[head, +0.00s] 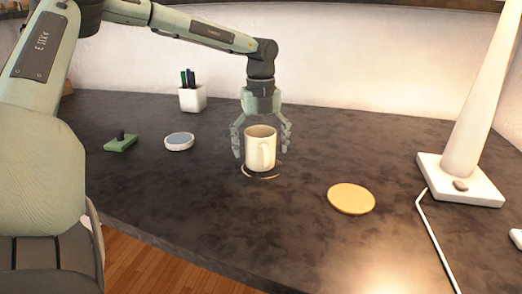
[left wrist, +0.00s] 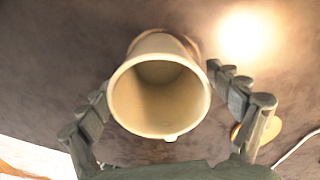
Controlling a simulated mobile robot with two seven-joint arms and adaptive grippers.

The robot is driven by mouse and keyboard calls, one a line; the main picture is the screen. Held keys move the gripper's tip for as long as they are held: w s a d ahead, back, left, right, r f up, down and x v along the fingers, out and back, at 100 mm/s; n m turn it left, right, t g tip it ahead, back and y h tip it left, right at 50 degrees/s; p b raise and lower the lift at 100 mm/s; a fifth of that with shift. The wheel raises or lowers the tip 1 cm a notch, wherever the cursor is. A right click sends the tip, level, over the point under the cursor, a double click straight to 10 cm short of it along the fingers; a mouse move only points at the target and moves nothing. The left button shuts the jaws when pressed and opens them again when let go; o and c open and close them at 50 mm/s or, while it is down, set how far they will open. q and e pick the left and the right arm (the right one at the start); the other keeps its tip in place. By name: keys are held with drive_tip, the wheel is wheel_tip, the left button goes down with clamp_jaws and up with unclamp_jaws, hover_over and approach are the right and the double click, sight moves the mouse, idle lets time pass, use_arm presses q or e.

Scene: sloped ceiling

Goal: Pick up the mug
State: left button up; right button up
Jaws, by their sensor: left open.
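A cream mug (head: 260,147) stands upright near the middle of the dark desk, on what looks like a thin round coaster (head: 262,176). My left gripper (head: 261,145) comes down over the mug from behind, with one finger on each side of it. The fingers are open and look apart from the mug's walls. In the left wrist view the mug's open rim (left wrist: 160,95) faces the camera and looks empty, between the two fingers (left wrist: 165,115). My right gripper is in neither view.
A yellow round coaster (head: 351,198) lies to the right of the mug, before a white lamp base (head: 460,182) with a cable. A white-blue round device (head: 179,141), a green block (head: 121,142) and a pen cup (head: 192,98) stand to the left. The desk in front is clear.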

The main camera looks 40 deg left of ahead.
use_arm(q)
drive_tip(key=shift+f, duration=0.4)
drive_tip(key=c, duration=1.6)
drive_tip(key=shift+o, duration=0.2)
drive_tip(key=shift+r, duration=0.15)
